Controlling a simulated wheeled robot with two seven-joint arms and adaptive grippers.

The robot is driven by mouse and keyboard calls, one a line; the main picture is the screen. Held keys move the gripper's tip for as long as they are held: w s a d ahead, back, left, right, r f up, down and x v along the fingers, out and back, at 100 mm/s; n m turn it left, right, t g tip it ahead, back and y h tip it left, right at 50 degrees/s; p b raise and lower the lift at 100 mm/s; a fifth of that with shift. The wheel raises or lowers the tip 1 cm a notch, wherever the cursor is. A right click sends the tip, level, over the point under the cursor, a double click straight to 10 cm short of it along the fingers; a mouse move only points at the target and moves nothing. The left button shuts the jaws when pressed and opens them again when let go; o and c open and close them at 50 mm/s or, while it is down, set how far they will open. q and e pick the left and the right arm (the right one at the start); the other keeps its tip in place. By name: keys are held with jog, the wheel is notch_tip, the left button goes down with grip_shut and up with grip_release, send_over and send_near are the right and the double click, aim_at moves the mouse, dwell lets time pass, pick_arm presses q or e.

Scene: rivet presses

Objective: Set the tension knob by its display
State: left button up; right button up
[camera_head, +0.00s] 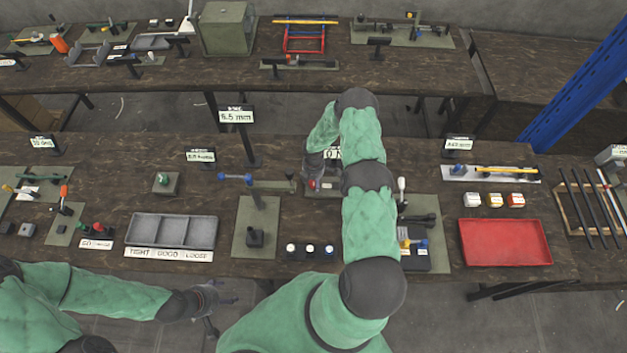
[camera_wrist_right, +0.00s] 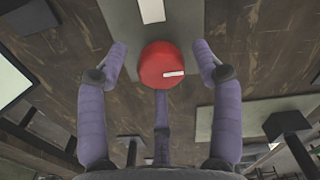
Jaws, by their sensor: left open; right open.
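The red round knob (camera_wrist_right: 162,65) sits between the two fingers of my right gripper (camera_wrist_right: 159,62) in the right wrist view, with a gap on each side. A white mark shows on its face, toward the right. In the head view a small red part (camera_head: 312,184) shows beside my right gripper (camera_head: 315,170), on a plate mostly hidden by my arm. A display (camera_head: 331,154) behind it reads "0 N" in its visible part; my forearm covers the rest. My right gripper is open. My left gripper (camera_head: 218,301) is open and empty in front of the table's front edge.
A grey divided tray (camera_head: 172,244) labelled TIGHT, GOOD and LOOSE lies to the left. A red tray (camera_head: 505,262) lies to the right. Another display (camera_head: 237,115) reads about 6.5 mm. A dark post (camera_wrist_right: 290,126) stands right of the gripper in the wrist view.

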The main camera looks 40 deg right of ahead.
jog(key=shift+s, duration=0.1)
jog(key=c, duration=1.1)
jog(key=shift+f+m+b, duration=0.15)
jog(key=shift+m+b, duration=0.15)
jog(key=shift+b, duration=0.45)
jog(key=shift+c, duration=0.2)
jog(key=m+b, duration=1.3)
jog(key=b, duration=0.4)
jog(key=shift+m+b, duration=1.85)
jog(key=shift+m, duration=0.25)
jog(key=o, duration=1.1)
jog(key=shift+o, duration=0.2)
